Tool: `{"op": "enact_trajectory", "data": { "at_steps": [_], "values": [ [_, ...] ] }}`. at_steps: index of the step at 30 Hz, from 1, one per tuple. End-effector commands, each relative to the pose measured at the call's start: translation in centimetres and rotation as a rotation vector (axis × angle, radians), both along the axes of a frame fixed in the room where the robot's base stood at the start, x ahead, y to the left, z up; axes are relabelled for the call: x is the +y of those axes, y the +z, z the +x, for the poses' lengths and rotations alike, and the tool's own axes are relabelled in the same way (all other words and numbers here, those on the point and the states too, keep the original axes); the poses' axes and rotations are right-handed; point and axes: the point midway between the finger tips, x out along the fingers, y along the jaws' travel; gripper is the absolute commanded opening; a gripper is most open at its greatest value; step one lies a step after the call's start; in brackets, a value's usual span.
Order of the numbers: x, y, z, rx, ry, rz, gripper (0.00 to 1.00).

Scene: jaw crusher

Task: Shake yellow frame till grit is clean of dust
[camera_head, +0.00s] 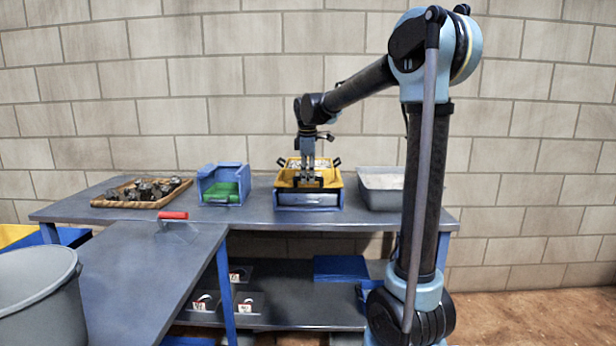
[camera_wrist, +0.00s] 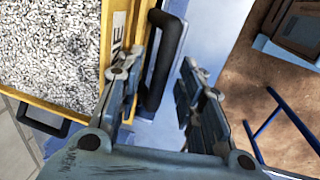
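The yellow frame (camera_head: 287,178) sits on a blue stand with a grey pan in it, in the middle of the back bench. Pale grey grit (camera_wrist: 50,45) lies in the frame and fills the left of the wrist view. A black handle (camera_wrist: 166,45) stands on the frame's near side. My gripper (camera_head: 308,180) reaches down at this near side. In the wrist view my gripper (camera_wrist: 160,67) is open, with its fingers apart on either side of the handle. I see a gap at the right finger; contact at the left finger is unclear.
A blue box with green inside (camera_head: 222,185) and a wooden tray of dark rocks (camera_head: 110,201) stand left of the frame. A grey bin (camera_head: 380,200) stands close on the right. A red-handled tool (camera_head: 173,215) lies on the front bench, near a grey bucket (camera_head: 40,300).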

Motion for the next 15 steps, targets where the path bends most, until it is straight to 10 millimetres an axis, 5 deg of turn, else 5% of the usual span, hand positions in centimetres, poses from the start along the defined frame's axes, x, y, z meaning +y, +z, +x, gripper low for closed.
{"op": "enact_trajectory", "data": {
  "at_steps": [4, 9, 15],
  "values": [
    [0.00, 0.01, 0.00, 0.000, 0.000, 0.000, 0.35],
    [-0.01, 0.02, 0.00, 0.000, 0.000, 0.000, 0.00],
    [-0.01, 0.04, -0.06, 0.000, 0.000, 0.000, 0.00]
  ]
}}
